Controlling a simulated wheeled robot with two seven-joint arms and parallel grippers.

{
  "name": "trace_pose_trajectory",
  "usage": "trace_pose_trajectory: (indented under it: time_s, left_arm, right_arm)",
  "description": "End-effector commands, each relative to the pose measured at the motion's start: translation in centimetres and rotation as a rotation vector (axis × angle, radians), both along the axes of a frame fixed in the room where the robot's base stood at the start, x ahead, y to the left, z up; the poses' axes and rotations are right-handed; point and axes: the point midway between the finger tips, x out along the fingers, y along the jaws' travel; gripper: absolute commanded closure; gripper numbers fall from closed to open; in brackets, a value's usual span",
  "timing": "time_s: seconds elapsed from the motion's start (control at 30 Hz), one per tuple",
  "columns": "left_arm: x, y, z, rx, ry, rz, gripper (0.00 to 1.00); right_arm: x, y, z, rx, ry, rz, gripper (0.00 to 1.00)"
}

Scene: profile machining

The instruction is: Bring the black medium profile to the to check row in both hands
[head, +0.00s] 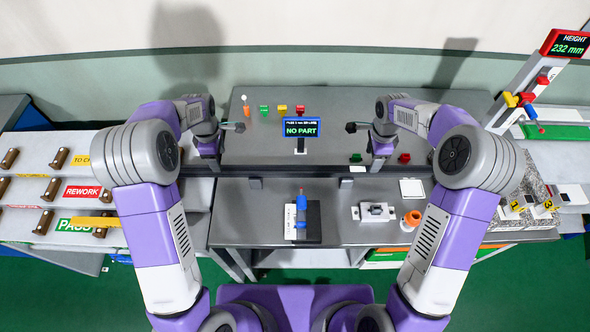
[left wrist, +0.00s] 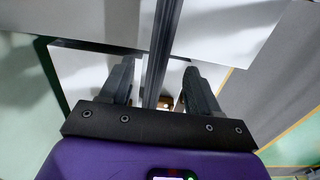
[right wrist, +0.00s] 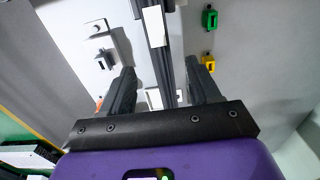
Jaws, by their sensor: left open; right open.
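The black medium profile (head: 285,170) is a long dark bar lying left to right across the bench, with a white label near its right part. My left gripper (head: 211,158) is open over its left part; in the left wrist view the profile (left wrist: 163,50) runs between the parted fingers. My right gripper (head: 378,160) is open over its right part; in the right wrist view the profile (right wrist: 150,60) also lies between the fingers. Finger contact cannot be told. The yellow to check label (head: 83,160), partly hidden by my left arm, marks a row on the left rack.
The left rack also has a red rework label (head: 82,191), a green pass label (head: 75,224) and brown supports. A "NO PART" display (head: 300,129) stands behind the profile. A blue device (head: 301,215), a small fixture (head: 376,211) and an orange cup (head: 411,220) stand in front.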

Motion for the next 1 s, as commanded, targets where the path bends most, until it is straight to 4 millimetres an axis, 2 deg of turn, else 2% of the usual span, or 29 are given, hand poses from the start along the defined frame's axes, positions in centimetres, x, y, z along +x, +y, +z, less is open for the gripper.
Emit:
trace_pose_trajectory:
  time_s: [0.2,0.4,0.57,0.83,1.0]
  left_arm:
    - [-0.1,0.0,-3.4,0.0,0.006,-0.001,0.38]
    - [-0.1,0.0,-5.9,0.001,0.003,-0.001,0.38]
    - [-0.1,0.0,-6.8,0.001,0.001,-0.002,0.38]
    - [0.0,0.0,-6.8,0.0,0.0,-0.001,0.38]
    - [0.0,0.0,-6.8,0.0,0.0,-0.001,0.63]
  right_arm:
    - [-0.1,0.0,-3.4,0.001,0.005,0.0,0.38]
    - [-0.1,0.0,-5.9,0.0,0.003,-0.001,0.38]
    - [0.0,0.0,-6.7,0.001,0.001,0.001,0.38]
    - [0.0,0.0,-6.8,0.001,0.0,0.001,0.38]
    - [0.0,0.0,-6.8,0.0,0.0,0.0,0.63]
